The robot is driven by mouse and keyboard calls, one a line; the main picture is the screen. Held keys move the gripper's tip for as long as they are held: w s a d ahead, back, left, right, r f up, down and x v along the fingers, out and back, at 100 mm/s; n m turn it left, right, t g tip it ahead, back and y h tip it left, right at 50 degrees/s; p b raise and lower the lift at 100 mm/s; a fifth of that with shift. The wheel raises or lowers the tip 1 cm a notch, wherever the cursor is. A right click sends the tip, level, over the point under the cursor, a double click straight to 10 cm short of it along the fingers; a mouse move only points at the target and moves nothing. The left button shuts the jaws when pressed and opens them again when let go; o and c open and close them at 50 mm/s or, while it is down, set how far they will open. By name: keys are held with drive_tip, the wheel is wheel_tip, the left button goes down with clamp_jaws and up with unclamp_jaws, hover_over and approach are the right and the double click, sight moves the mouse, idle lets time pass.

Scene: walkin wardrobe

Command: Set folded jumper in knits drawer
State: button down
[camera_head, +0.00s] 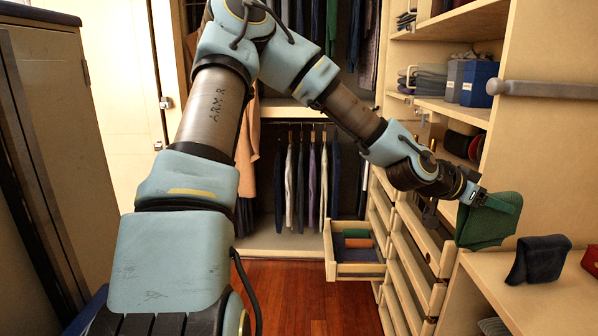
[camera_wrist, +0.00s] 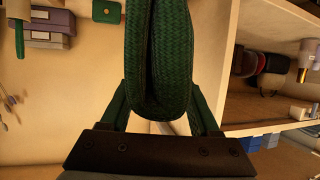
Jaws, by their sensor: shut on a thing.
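The folded jumper (camera_head: 484,229) is dark green and hangs from my gripper (camera_head: 497,200) on the right in the head view. In the wrist view the knitted green fold (camera_wrist: 158,70) sits between the two fingers (camera_wrist: 160,108), which are shut on it. The jumper is in the air beside the right-hand shelving, above and near a wooden counter. An open drawer (camera_head: 358,269) stands low in the middle, away from the jumper. It holds a green roll, an orange roll and something dark blue. I see no label on it.
A dark folded cloth (camera_head: 538,260) and a red item (camera_head: 591,260) lie on the counter (camera_head: 560,300). Several drawer fronts (camera_head: 412,262) line the right side, some seemingly pulled out. A shelf rail (camera_head: 545,89) juts out above. The wooden floor (camera_head: 300,305) before the open drawer is clear.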

drive_tip(key=w+a+f+n+t+y+b, duration=0.25)
drive_tip(key=w+a+f+n+t, duration=0.2)
drive_tip(key=w+a+f, duration=0.6)
drive_tip(key=w+a+f+n+t+y+b, duration=0.2)
drive_tip(key=w+a+f+n+t+y, duration=0.3)
drive_tip(key=a+f, duration=0.9)
drive_tip(key=w+a+f+n+t+y+b, duration=0.1)
drive_tip(key=a+f+n+y+b, duration=0.3)
drive_tip(key=a, duration=0.9)
drive_tip(key=w+a+f+n+t+y, duration=0.15)
drive_tip(key=a+f, duration=0.45)
drive_tip(key=a, duration=0.7)
drive_tip(key=s+r+g, duration=0.1)
drive_tip(key=s+r, duration=0.1)
drive_tip(key=s, duration=0.3)
drive_tip(key=shift+s+a+n, duration=0.25)
drive_tip(key=shift+s+n, duration=0.05)
drive_tip(key=shift+n, duration=0.1)
drive_tip(key=shift+d, duration=0.1)
